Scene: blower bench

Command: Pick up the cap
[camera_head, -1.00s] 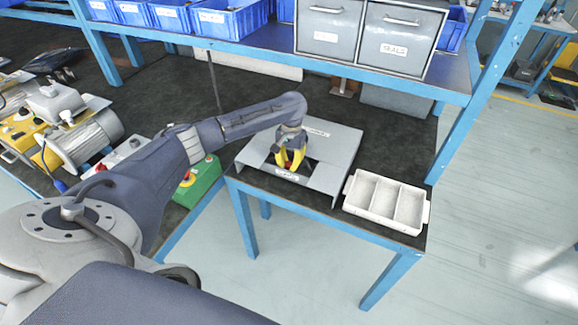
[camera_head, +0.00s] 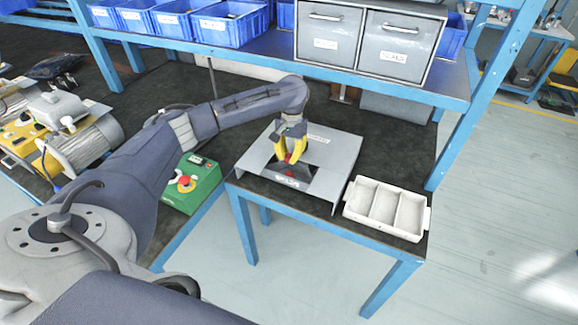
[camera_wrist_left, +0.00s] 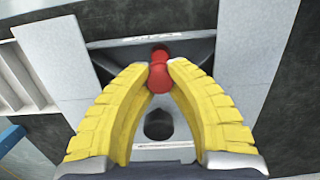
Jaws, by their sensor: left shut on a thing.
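The red cap (camera_wrist_left: 160,76) shows in the left wrist view between the tips of my left gripper (camera_wrist_left: 160,82). The yellow fingers are closed in on it and hold it. In the head view my left gripper (camera_head: 292,158) is over the opening of the grey metal stand (camera_head: 340,153), with the red cap (camera_head: 289,159) just visible between the fingers. Below the cap, the wrist view shows a dark round hole (camera_wrist_left: 158,124) in a grey part. My right gripper is not in view.
A white tray with three compartments (camera_head: 425,222) stands right of the stand. A green box with a red button (camera_head: 196,186) is to the left. A shelf with blue bins (camera_head: 228,24) and grey drawers (camera_head: 396,42) hangs above the back of the bench.

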